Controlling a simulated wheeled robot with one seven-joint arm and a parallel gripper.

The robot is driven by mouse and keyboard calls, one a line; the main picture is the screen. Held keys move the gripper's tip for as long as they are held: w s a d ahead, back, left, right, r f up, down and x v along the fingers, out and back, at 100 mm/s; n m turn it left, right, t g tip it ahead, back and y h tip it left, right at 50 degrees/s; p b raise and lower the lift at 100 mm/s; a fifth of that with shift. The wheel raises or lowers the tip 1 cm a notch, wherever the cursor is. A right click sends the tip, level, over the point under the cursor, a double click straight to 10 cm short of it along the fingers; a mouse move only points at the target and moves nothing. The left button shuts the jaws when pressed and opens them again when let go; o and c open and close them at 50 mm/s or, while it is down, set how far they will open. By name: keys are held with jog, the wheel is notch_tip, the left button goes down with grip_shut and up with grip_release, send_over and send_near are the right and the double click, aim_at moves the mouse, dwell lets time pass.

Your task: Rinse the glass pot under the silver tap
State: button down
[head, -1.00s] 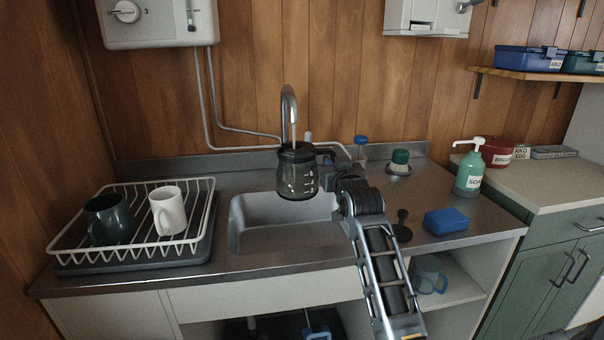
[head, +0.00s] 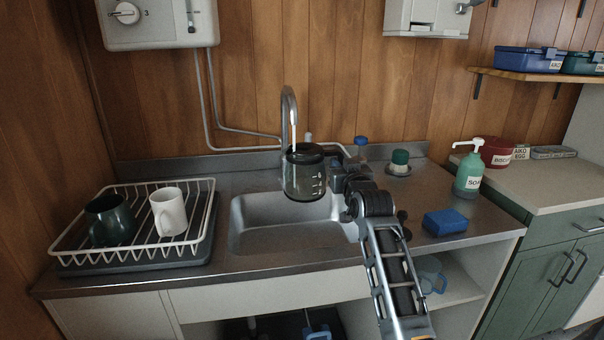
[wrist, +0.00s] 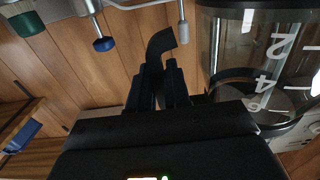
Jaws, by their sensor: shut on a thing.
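The glass pot (head: 304,182), with a dark rim and white marks, is held above the sink basin (head: 250,215), under the silver tap (head: 289,100). A thin pale stream runs from the spout down to the left part of the pot's top. My gripper (head: 337,172) is on the pot's right side, shut on its black handle. In the wrist view the fingers (wrist: 160,88) close around the handle (wrist: 159,45), with the glass wall (wrist: 225,45) to the right. Whether water stands in the pot is unclear.
A dish rack (head: 70,255) with a dark mug (head: 108,222) and a white mug (head: 169,212) stands left. Bare steel lies in front of the basin.

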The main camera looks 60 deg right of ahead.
jog(key=s+a, duration=0.1)
jog(key=s, duration=0.5)
jog(key=shift+s+r+p, duration=0.15)
jog(key=shift+p, duration=0.3)
jog(key=shift+a, duration=0.1)
dwell(1.1)
jog(key=s+r+p, duration=0.2)
jog(key=s+r, duration=0.2)
jog(key=s, duration=0.1)
jog(key=shift+a+p, duration=0.4)
jog(key=shift+a, duration=0.05)
dwell(0.8)
